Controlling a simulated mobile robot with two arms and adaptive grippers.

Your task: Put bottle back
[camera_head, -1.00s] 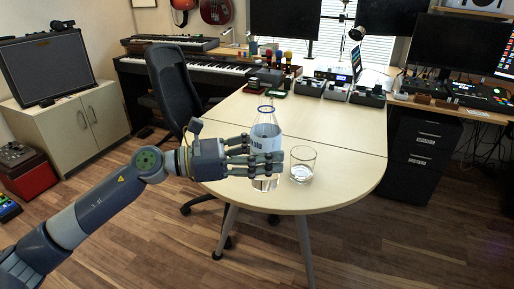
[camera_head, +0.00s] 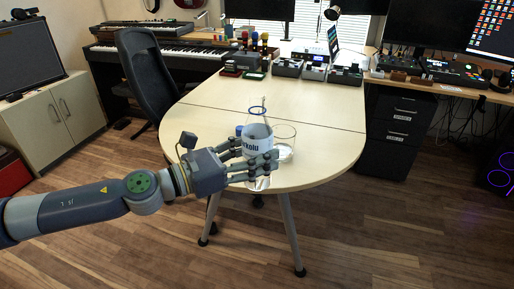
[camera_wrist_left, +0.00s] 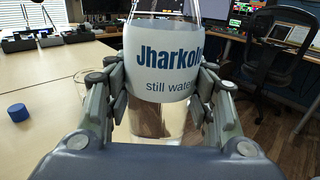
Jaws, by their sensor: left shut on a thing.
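A clear bottle with a white label (camera_head: 257,139) stands near upright in my left gripper (camera_head: 266,162), at the table's front edge. The left wrist view shows the label (camera_wrist_left: 162,62) close up, with the gripper's fingers (camera_wrist_left: 165,88) on both sides of the bottle. My left gripper is shut on the bottle's lower part, and its fingers hide some of it. I cannot tell whether the bottle's base touches the table. A small blue cap (camera_head: 239,130) lies on the table left of the bottle; it also shows in the left wrist view (camera_wrist_left: 18,112). My right gripper is not in view.
A clear drinking glass (camera_head: 287,146) stands just right of the bottle, partly behind it. The pale table (camera_head: 325,150) is clear around its right side and middle. Small boxes (camera_head: 313,72) line its far end. A black chair (camera_head: 150,75) stands at its left.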

